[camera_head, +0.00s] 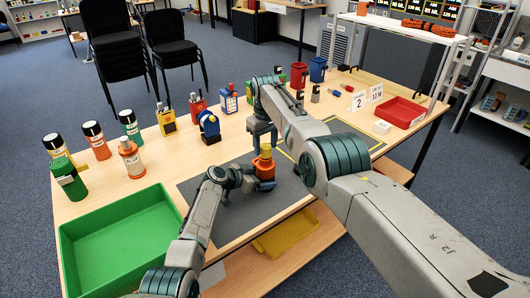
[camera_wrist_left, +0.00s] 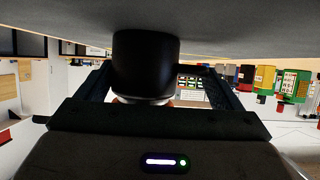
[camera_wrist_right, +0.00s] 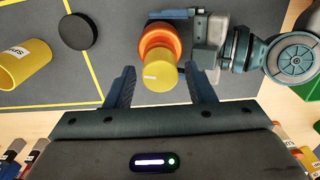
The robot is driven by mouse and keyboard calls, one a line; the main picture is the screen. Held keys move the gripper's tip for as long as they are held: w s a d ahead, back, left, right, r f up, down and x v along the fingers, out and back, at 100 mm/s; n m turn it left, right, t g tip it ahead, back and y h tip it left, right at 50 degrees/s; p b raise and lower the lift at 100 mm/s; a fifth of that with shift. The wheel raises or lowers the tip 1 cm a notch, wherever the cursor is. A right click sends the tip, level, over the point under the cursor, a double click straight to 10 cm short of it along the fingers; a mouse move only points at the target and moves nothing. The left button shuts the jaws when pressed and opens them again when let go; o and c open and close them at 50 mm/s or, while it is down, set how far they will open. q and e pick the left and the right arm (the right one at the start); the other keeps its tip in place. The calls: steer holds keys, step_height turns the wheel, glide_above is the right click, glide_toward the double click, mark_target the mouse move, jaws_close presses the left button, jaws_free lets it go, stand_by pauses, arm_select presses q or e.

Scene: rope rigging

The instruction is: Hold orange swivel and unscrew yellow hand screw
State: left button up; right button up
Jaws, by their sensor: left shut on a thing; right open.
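The orange swivel (camera_head: 264,169) stands upright on the dark grey mat (camera_head: 236,214), with the yellow hand screw (camera_head: 266,150) on its top. My left gripper (camera_head: 256,182) is shut on the swivel from the side. In the left wrist view a dark cylindrical part (camera_wrist_left: 146,62) sits between its fingers, and little orange shows. My right gripper (camera_head: 263,138) is open just above the screw, pointing down. In the right wrist view the yellow screw (camera_wrist_right: 158,78) lies between its spread fingers, with the swivel's orange body (camera_wrist_right: 158,40) behind. Contact with the screw cannot be told.
A green tray (camera_head: 75,245) is at the front left and a red tray (camera_head: 424,113) at the right. Several bottles and small devices line the table's back edge. A yellow cylinder (camera_wrist_right: 22,66) and a black disc (camera_wrist_right: 77,32) show beside the swivel in the right wrist view.

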mark_target(266, 146)
steer(key=shift+c, duration=0.4)
steer(key=c, duration=0.7)
steer(key=n, duration=1)
steer(key=o, duration=0.8)
steer(key=shift+r, duration=2.05)
